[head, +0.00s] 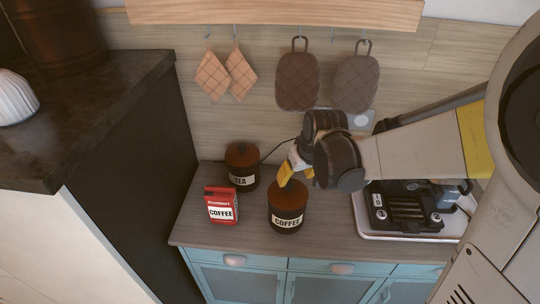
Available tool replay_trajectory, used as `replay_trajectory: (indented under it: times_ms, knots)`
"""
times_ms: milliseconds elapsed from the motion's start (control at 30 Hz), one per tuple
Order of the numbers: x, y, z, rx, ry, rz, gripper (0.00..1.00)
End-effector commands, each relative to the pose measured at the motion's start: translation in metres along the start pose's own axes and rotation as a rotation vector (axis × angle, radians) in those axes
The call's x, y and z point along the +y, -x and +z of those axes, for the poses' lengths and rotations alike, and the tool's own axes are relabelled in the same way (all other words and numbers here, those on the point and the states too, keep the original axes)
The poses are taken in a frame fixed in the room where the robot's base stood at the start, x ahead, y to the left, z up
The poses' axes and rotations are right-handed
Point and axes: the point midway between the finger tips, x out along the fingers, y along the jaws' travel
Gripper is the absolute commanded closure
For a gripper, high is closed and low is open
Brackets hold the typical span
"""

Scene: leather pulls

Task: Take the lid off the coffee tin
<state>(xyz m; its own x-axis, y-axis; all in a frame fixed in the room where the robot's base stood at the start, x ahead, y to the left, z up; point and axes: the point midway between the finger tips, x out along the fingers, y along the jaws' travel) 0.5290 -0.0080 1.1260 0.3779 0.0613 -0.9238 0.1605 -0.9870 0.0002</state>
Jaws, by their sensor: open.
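The coffee tin (287,219) is a dark round canister with a pale COFFEE label, upright on the wooden counter. Its brown lid (288,196) is on top. My gripper (284,181) has yellow parts and is just above the lid's back edge, tilted downward. It is open, and I see nothing held in it. Whether its fingers touch the lid I cannot tell. My arm comes in from the right and hides part of the counter behind.
A matching tea tin (242,167) stands behind left, and a red coffee packet (221,206) stands left of the coffee tin. A black appliance (405,207) on a white tray is to the right. Oven mitts (298,80) hang on the wall. A tall dark cabinet borders the left.

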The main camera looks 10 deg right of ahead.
Motion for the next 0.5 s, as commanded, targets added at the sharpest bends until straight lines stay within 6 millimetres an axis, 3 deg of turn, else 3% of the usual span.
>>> replay_trajectory:
  times_ms: [33,267,500]
  knots:
    - [0.000,-0.011,0.000,0.000,0.001,0.000,0.44]
    - [-0.001,-0.032,0.000,0.001,0.000,0.000,0.44]
    - [-0.003,-0.068,-0.003,0.001,-0.001,0.000,0.44]
